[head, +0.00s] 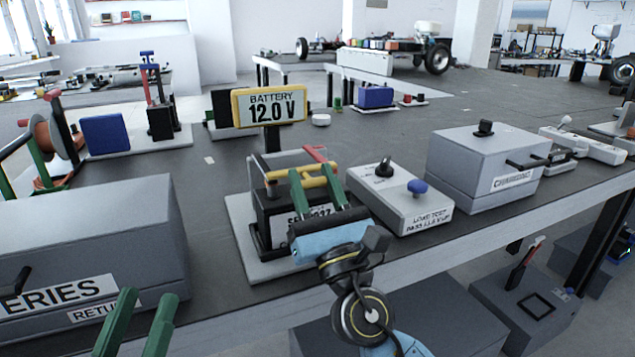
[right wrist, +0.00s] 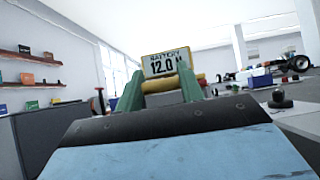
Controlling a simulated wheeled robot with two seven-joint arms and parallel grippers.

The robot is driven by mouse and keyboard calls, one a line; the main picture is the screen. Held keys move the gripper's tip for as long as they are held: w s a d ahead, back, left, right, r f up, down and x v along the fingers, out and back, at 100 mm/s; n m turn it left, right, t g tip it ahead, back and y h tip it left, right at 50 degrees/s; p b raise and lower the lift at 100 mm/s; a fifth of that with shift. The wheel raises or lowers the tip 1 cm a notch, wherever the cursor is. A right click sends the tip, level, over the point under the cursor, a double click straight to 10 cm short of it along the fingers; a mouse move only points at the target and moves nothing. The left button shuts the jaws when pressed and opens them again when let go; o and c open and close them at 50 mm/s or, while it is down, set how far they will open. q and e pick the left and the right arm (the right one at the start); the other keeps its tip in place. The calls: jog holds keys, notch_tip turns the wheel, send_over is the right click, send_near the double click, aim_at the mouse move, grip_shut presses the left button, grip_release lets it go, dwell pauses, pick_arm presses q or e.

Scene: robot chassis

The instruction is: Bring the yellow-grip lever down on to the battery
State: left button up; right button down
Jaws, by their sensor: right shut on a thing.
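The battery (head: 278,222) is a dark block with a white label, standing in a holder on a light base plate (head: 236,210). The lever's yellow grip (head: 318,182) is a horizontal bar over the battery, level with its top area; whether the lever touches the battery cannot be told. My right gripper (head: 312,178) has its green fingers shut on the yellow grip, which also shows between the fingers in the right wrist view (right wrist: 158,87). My right gripper hides part of the battery's front. My left gripper (head: 148,296) is open and empty at the lower left.
A yellow-framed sign (head: 269,106) reading "BATTERY 12.0 V" stands behind the holder. A load test box (head: 402,200) with knobs is close on the right, then a grey charging box (head: 480,170). A large grey batteries box (head: 90,240) is at left.

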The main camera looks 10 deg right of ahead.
jog(key=shift+w+a+f, duration=0.1)
jog(key=shift+f, duration=0.25)
jog(key=c, duration=1.3)
grip_release()
jog(key=o, duration=0.4)
jog(key=shift+w, duration=0.2)
pick_arm(q)
jog(key=shift+a+f, duration=0.15)
pick_arm(e)
jog(key=shift+s, duration=0.1)
pick_arm(q)
jog(key=shift+w, duration=0.1)
jog(key=s+r+t+b, duration=0.2)
jog(key=t, duration=0.1)
jog(key=shift+s+a, duration=0.2)
jog(key=shift+a, duration=0.1)
pick_arm(e)
jog(key=v, duration=1.3)
jog(key=shift+s, duration=0.2)
